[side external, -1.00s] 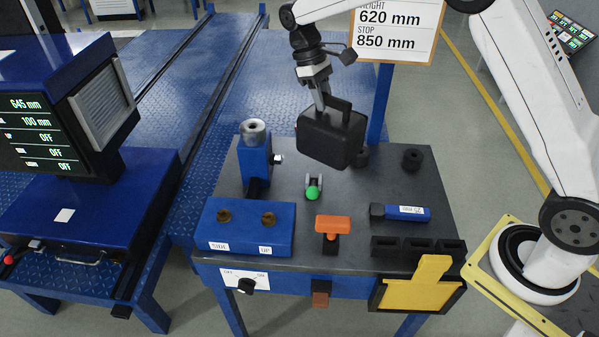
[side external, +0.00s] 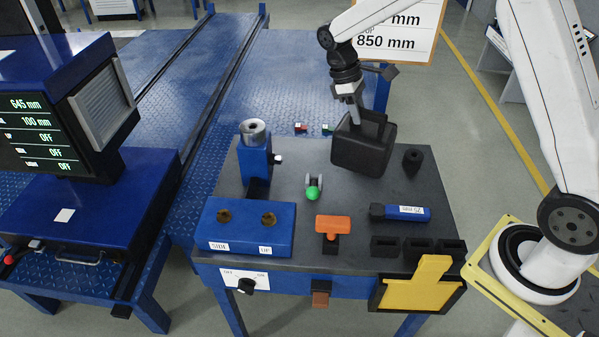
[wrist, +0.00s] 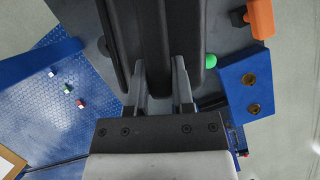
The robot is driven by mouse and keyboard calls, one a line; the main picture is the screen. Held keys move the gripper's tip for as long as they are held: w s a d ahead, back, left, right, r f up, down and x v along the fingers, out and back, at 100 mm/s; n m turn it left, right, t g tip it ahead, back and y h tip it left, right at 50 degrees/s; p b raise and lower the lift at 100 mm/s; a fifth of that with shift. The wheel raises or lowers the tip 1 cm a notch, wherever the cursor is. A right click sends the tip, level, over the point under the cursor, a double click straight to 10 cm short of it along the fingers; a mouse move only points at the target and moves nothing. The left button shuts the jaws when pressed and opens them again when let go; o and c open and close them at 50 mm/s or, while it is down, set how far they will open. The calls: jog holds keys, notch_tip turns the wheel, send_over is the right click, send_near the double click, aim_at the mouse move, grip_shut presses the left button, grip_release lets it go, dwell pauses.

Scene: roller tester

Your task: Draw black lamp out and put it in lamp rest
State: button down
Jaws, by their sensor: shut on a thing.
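A black boxy thing with a handle (side external: 363,147), which looks like the black lamp, hangs tilted under my gripper (side external: 352,104) at the back right of the grey bench top. My gripper is shut on its handle. In the wrist view the fingers (wrist: 160,92) reach onto dark parts of the thing (wrist: 155,35), which fill the upper middle. I cannot tell whether its underside touches the bench. No part is clearly marked as the lamp rest, so I cannot tell which one it is.
A black ring-shaped piece (side external: 412,160) stands to the right. A blue post (side external: 255,160), green ball (side external: 312,193), orange T-handle (side external: 333,225), blue torch-like tool (side external: 400,212), two-hole blue block (side external: 245,228), black slotted row (side external: 418,247) and yellow plate (side external: 420,285) occupy the bench.

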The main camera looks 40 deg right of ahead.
jog(key=s+d+r+n+t, duration=0.1)
jog(key=s+d+n+t, duration=0.2)
jog(key=d+n, duration=0.8)
jog(key=s+d+r+n+t+h, duration=0.1)
jog(key=s+d+n+t, duration=0.3)
jog(key=d+n, duration=0.7)
jog(key=shift+d+r, duration=0.25)
jog(key=shift+d, duration=0.25)
jog(key=shift+f, duration=0.1)
dwell(0.4)
